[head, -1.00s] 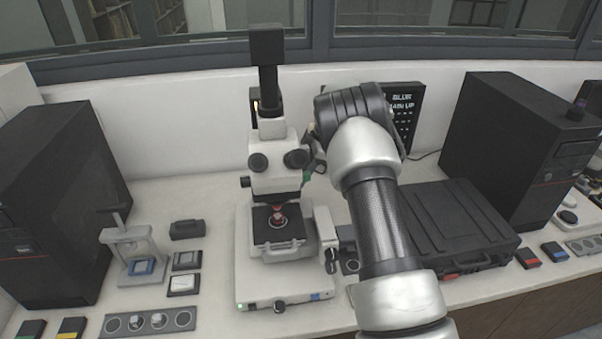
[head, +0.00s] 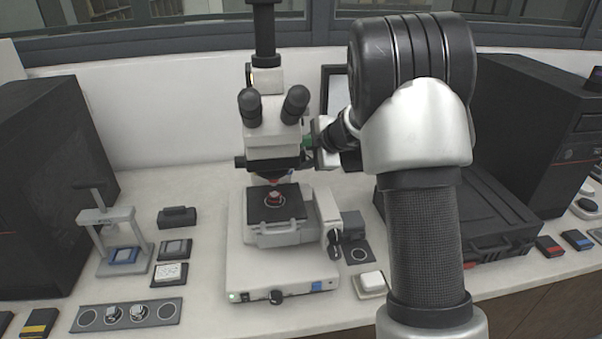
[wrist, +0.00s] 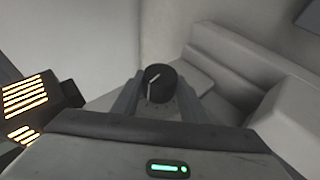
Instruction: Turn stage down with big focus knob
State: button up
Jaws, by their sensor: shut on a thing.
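My gripper (head: 312,143) is at the right side of the microscope's head. In the wrist view, the black focus knob (wrist: 159,82) with a white pointer line sits between the fingertips of my gripper (wrist: 156,98), which are shut on it. In the head view my gripper and arm hide this knob. A smaller black knob (head: 276,297) is on the front of the base.
A small press (head: 110,240) with a blue pad stands left of the microscope, near a tray with round recesses (head: 127,314). A black case (head: 500,215) lies on the right behind my arm. Dark cabinets stand at both sides. A white block (head: 369,283) lies right of the base.

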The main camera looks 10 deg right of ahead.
jog(key=f+t+b, duration=0.1)
jog(key=b, duration=0.3)
jog(key=shift+s+r+t+b, duration=0.1)
jog(key=shift+r+t+b, duration=0.1)
jog(key=shift+t+b, duration=0.3)
jog(key=shift+r+b, duration=0.15)
jog(key=shift+b, duration=0.15)
jog(key=o, duration=1)
jog(key=shift+o, duration=0.2)
jog(key=shift+r, duration=0.1)
jog(key=p+v, duration=0.4)
jog(key=v, duration=1.3)
jog(key=shift+s+d, duration=0.15)
jog(key=shift+d, duration=0.1)
